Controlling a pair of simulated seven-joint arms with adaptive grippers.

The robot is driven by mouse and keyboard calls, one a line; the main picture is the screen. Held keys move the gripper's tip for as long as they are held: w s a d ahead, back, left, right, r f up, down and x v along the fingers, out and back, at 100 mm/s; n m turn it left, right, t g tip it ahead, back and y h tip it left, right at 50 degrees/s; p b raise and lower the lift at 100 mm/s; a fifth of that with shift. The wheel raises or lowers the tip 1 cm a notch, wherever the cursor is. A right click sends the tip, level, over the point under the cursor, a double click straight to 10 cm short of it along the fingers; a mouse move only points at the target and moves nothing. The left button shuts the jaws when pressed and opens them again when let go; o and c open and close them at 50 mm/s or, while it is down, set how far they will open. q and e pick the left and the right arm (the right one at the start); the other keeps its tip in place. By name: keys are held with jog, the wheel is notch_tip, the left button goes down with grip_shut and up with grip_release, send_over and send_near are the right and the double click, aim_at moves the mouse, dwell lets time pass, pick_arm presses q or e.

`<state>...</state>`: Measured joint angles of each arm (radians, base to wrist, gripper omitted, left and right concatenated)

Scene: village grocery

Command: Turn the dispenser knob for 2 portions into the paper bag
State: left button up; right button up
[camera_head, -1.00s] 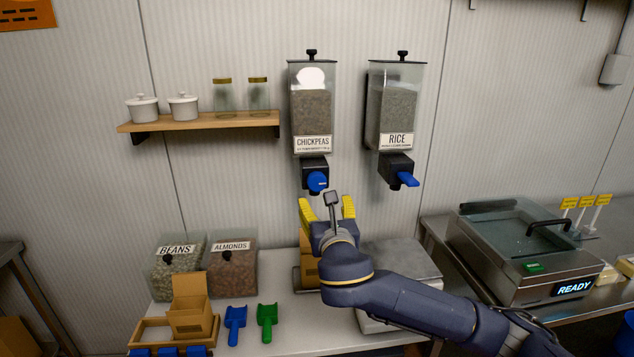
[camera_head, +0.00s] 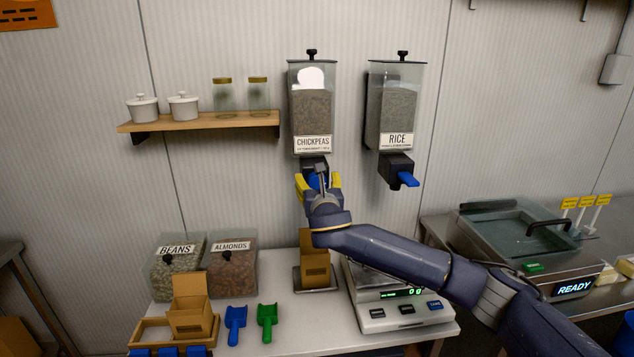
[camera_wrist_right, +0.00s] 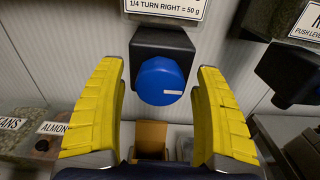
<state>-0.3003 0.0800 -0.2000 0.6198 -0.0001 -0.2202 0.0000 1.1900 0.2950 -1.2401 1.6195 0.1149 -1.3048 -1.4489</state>
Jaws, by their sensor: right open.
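The chickpeas dispenser (camera_head: 312,110) hangs on the wall. Its round blue knob (camera_wrist_right: 161,81) has a white mark at its right side, seen in the right wrist view. My right gripper (camera_head: 319,181) is open in front of the knob. Its yellow fingers stand to the left and right of the knob, with gaps on both sides in the right wrist view (camera_wrist_right: 163,90). The open brown paper bag (camera_head: 315,269) stands upright below the dispenser, partly hidden by my right arm. My left gripper is not in view.
The rice dispenser (camera_head: 395,110) with a blue lever hangs to the right. A scale (camera_head: 405,312) reading 0 g stands right of the bag, under my forearm. Bean and almond bins, a box and blue and green scoops are at the left of the counter.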

jog(key=shift+w, duration=0.2)
jog(key=c, duration=1.3)
